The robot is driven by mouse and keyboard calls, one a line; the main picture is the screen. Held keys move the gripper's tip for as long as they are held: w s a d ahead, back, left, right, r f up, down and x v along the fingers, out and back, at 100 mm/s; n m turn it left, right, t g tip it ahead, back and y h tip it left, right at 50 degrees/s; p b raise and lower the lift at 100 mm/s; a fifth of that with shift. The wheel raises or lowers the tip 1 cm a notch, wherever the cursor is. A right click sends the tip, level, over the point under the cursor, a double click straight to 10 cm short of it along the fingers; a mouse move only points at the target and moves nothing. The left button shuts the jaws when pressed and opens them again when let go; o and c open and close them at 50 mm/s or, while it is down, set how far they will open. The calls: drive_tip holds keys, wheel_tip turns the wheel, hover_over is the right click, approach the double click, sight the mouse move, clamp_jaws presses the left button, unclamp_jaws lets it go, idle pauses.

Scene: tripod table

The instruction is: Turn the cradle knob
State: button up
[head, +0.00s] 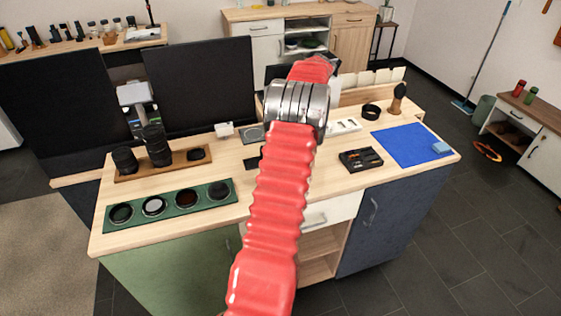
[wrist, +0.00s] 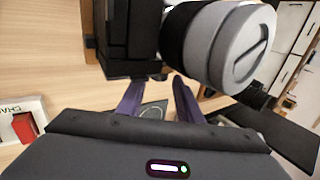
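In the wrist view, a large grey round part with a black band (wrist: 222,45) fills the upper right. Its end face carries a slanted bar or slot, and it looks like the cradle knob, though I cannot be certain. It joins a black block (wrist: 128,35), which looks like the cradle body. My gripper (wrist: 157,88) has two purple fingers pointing up toward the underside of these parts, with a gap between them. The fingertips are partly hidden against the black block, and I cannot tell whether they touch it. In the head view my red arm hides the gripper and cradle.
The wooden table (head: 212,218) holds a green tray of round filters (head: 225,203), a wooden board with lenses (head: 180,168), a black tray (head: 361,159) and a blue mat (head: 405,142). Two black panels (head: 200,85) stand behind at the left. The front right corner is mostly clear.

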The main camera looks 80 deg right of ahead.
drive_tip(key=shift+v, duration=2.35)
drive_tip(key=w+a+r+n+g, duration=0.1)
drive_tip(key=w+a+r+g, duration=0.1)
drive_tip(key=w+a, duration=0.3)
drive_tip(key=w+a+r+n+g, duration=0.1)
drive_tip(key=w+a+r+g, duration=0.15)
drive_tip(key=w, duration=0.45)
drive_tip(key=s+d+g+h, duration=0.1)
drive_tip(key=h, duration=0.1)
drive_tip(key=s+d+m+g+h, duration=0.1)
drive_tip(key=s+g+h, duration=0.1)
drive_tip(key=s+d+m+g+h, duration=0.1)
drive_tip(key=g, duration=0.1)
drive_tip(key=shift+s+d+f+h, duration=0.15)
drive_tip(key=shift+s+f+h, duration=0.15)
drive_tip(key=shift+s+h, duration=0.1)
drive_tip(key=shift+f, duration=0.1)
drive_tip(key=x, duration=0.9)
